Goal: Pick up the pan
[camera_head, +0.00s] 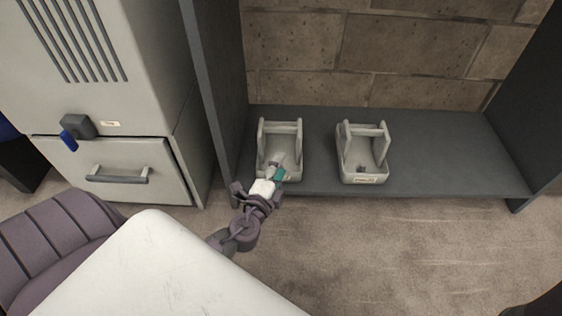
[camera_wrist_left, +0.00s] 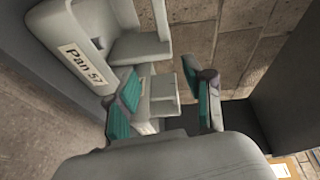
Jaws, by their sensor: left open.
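Two light grey pans stand on the dark shelf (camera_head: 445,180). The left pan (camera_head: 293,140) has its front partly hidden by my left gripper (camera_head: 272,170) in the head view. The right pan (camera_head: 375,172) stands apart with a label on its front. In the left wrist view, a pan (camera_wrist_left: 88,82) labelled "Pan 57" fills the left side. There my left gripper (camera_wrist_left: 165,100) is open, with its teal finger pads apart in front of this pan; one pad overlaps the pan's wall in the picture. I cannot tell whether they touch. My right gripper is not in view.
A grey cabinet (camera_head: 182,155) with a drawer handle stands to the left. A dark upright panel (camera_head: 215,80) closes the shelf's left side, close to the left pan. The shelf is bare right of the right pan. A brick wall (camera_head: 340,60) is behind.

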